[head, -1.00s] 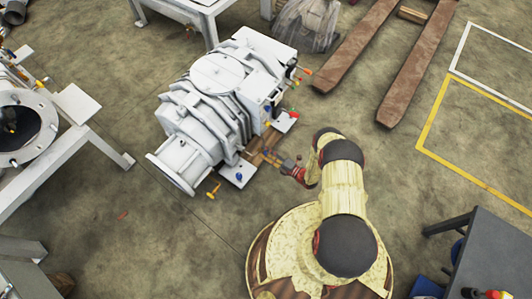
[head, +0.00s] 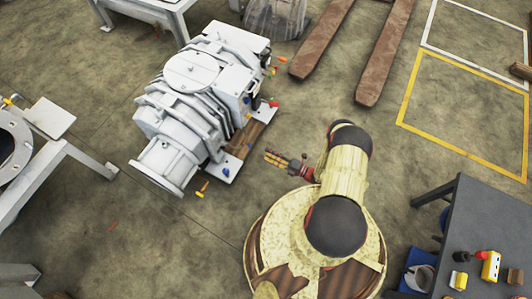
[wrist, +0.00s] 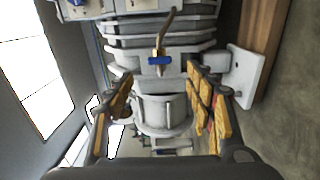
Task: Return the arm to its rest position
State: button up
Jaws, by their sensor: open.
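My gripper (head: 271,158) is open in the head view, with its fingers pointing left toward the white screw vacuum pump (head: 175,110). A strip of bare floor lies between the fingertips and the pump's base. In the wrist view the two yellow-padded fingers (wrist: 165,95) are spread wide with nothing between them. Beyond them stands the pump's ribbed body (wrist: 190,35). A blue-handled valve on a brass pipe (wrist: 160,60) shows ahead of the gap. My arm is bent above my base, with the gripper held low beside it.
A dark table (head: 490,235) with small coloured items stands at the lower right. Rusty forks (head: 385,55) lie at the top. A white metal frame (head: 85,155) is at the left. A yellow handle (head: 202,188) shows by the pump's base. Floor around my base is mostly clear.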

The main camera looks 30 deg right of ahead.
dwell(0.7)
jog(key=s+a+f+n+g+y, duration=0.2)
jog(key=s+a+n+g+y, duration=0.15)
jog(key=s+a+n, duration=0.4)
notch_tip(320, 180, up, 5)
jog(key=s+n+g, duration=0.3)
jog(key=n+g, duration=0.2)
jog(key=n, duration=0.1)
jog(key=s+d+r+n+g+h+p, duration=0.15)
jog(key=d+r+n+g+h, duration=0.3)
jog(key=r+n, duration=1.2)
jog(key=d+r+n+g+h+p, duration=0.3)
jog(key=r+n+g, duration=0.4)
jog(key=r, duration=1.8)
jog(key=s+a+r+n+t+h+p, duration=0.1)
jog(key=s+a+r+n+t+h, duration=0.1)
jog(key=r, duration=0.9)
jog(key=s+a+r+n+t+h, duration=0.2)
jog(key=a+r+n+t, duration=0.1)
jog(key=r, duration=0.9)
jog(key=s+a+r+n+t+h+p, duration=0.1)
jog(key=r+n+t, duration=0.4)
jog(key=r, duration=0.7)
jog(key=shift+s+a+t+h+p, duration=0.35)
jog(key=shift+s+a+t+h, duration=0.15)
jog(key=shift+s+a+h, duration=0.45)
